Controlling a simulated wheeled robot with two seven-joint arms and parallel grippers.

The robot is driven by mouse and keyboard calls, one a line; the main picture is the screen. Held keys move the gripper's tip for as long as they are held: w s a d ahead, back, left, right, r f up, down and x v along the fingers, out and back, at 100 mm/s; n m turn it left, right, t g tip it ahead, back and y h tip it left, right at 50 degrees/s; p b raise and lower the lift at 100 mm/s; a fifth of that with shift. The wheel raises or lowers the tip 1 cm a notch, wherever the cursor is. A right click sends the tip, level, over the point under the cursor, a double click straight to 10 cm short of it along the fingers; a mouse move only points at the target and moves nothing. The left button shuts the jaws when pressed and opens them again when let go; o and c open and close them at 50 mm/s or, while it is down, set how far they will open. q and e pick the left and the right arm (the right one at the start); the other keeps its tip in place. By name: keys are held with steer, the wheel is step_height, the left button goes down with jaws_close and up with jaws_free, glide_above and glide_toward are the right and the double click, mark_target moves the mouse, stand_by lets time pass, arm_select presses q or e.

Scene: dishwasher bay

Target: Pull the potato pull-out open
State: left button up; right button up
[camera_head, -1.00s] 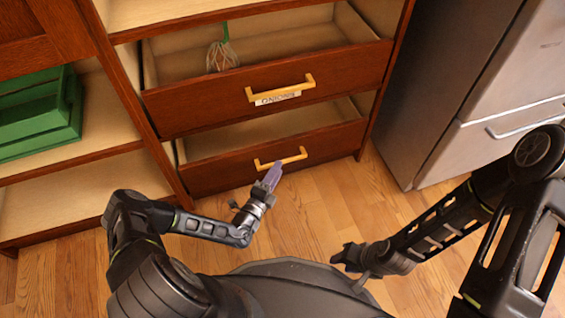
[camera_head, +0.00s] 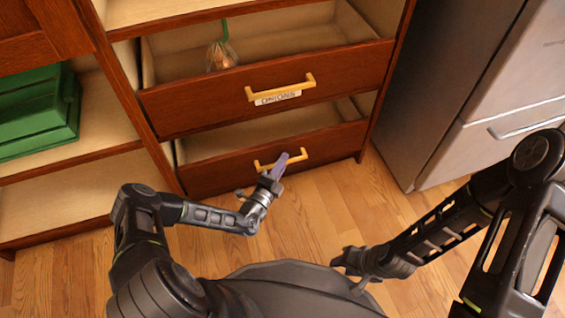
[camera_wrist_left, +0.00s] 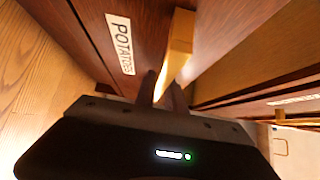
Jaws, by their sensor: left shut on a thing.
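The potato pull-out (camera_head: 215,177) is the lower dark-red wooden drawer. It stands partly out, with a strip of its pale inside showing above the front. Its yellow bar handle (camera_head: 298,156) is on the front, and the handle (camera_wrist_left: 180,45) also shows in the left wrist view beside the white POTATOES label (camera_wrist_left: 120,43). My left gripper (camera_head: 279,168) is shut on this handle; its dark fingers (camera_wrist_left: 162,92) are on either side of the bar in the wrist view. My right gripper (camera_head: 345,258) hangs low, away from the drawers, and its fingers are too small to read.
The onion pull-out (camera_head: 200,105) above stands open, with a netted bag (camera_head: 221,56) inside. Green crates (camera_head: 35,115) sit on the left shelf. A grey fridge (camera_head: 440,90) stands to the right. Wooden floor (camera_head: 320,205) lies clear in front of the drawers.

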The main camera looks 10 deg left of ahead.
arm_select(q)
jaws_close()
stand_by(0.8)
arm_select(e)
steer(key=shift+d, duration=0.1)
